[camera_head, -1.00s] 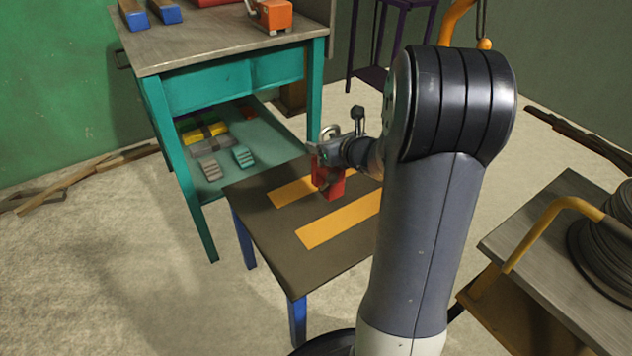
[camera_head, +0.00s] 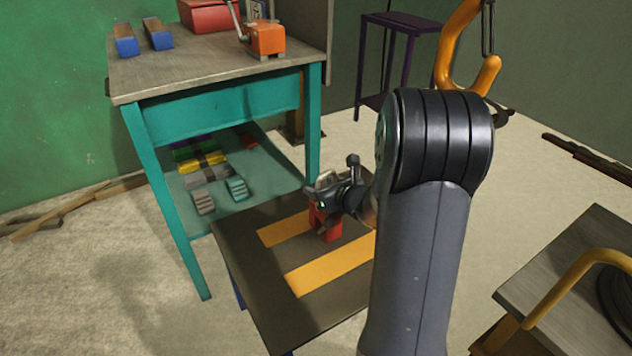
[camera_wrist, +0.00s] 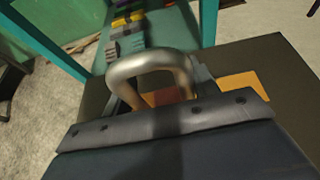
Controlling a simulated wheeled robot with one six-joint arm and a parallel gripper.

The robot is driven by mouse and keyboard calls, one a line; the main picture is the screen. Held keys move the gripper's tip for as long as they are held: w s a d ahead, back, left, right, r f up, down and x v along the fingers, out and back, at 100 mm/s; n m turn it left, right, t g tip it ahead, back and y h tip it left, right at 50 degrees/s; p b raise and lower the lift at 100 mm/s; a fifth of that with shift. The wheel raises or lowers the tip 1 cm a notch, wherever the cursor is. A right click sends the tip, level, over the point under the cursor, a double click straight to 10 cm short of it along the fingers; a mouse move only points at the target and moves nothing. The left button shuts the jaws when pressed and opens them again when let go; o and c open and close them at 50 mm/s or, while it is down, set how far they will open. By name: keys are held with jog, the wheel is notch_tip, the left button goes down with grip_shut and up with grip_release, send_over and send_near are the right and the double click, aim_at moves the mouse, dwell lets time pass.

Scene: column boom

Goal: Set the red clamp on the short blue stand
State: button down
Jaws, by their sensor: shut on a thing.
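The red clamp (camera_head: 325,226) is a small red block, upright over the dark top of the short blue stand (camera_head: 255,290), between two orange-yellow stripes. My gripper (camera_head: 324,198) is shut on its upper part, with the arm reaching in from the right. The clamp's lower end appears at or just above the stand top; I cannot tell whether it touches. In the wrist view, a steel loop (camera_wrist: 150,65) stands in front of the gripper, with a little red behind it. The gripper's fingertips are hidden there. My arm covers the stand's right side.
A teal workbench (camera_head: 215,108) stands close behind the stand, with colored blocks on its lower shelf (camera_head: 250,190) and an orange winch (camera_head: 265,38) on top. A purple stool (camera_head: 405,20) is at the back. A grey-topped table (camera_head: 570,262) stands at right.

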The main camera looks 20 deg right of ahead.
jog(key=shift+f+b, duration=0.1)
jog(key=shift+b, duration=0.2)
jog(key=shift+c, duration=2.4)
grip_release()
jog(key=shift+s+d+r+p, duration=0.15)
jog(key=shift+r+p, duration=0.15)
jog(key=shift+p, duration=0.15)
jog(key=p+v, duration=0.3)
jog(key=v, duration=0.8)
jog(key=shift+s, duration=0.35)
